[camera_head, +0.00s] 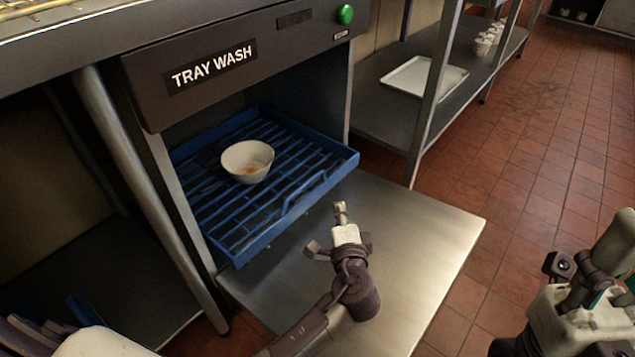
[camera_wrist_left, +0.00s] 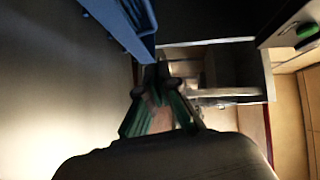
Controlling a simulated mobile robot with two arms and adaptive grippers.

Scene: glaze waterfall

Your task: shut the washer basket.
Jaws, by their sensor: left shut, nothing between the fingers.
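The blue washer basket (camera_head: 258,185) is pulled partly out of the tray washer (camera_head: 235,60), its front edge over the steel shelf. A white bowl (camera_head: 247,161) with some orange residue sits in the basket. My left gripper (camera_head: 340,208) is shut and empty, just in front of the basket's front right part, near its handle (camera_head: 304,190). In the left wrist view the basket's blue front (camera_wrist_left: 128,25) is at the top, close to the fingertips (camera_wrist_left: 157,75); I cannot tell whether they touch. My right gripper (camera_head: 560,265) is at the right, its fingers unclear.
The steel shelf (camera_head: 420,235) below the basket is bare on its right side. A rack at the back right holds a white tray (camera_head: 425,77) and several small cups (camera_head: 484,42). A green button (camera_head: 345,14) is on the washer's upper right. The tiled floor is clear.

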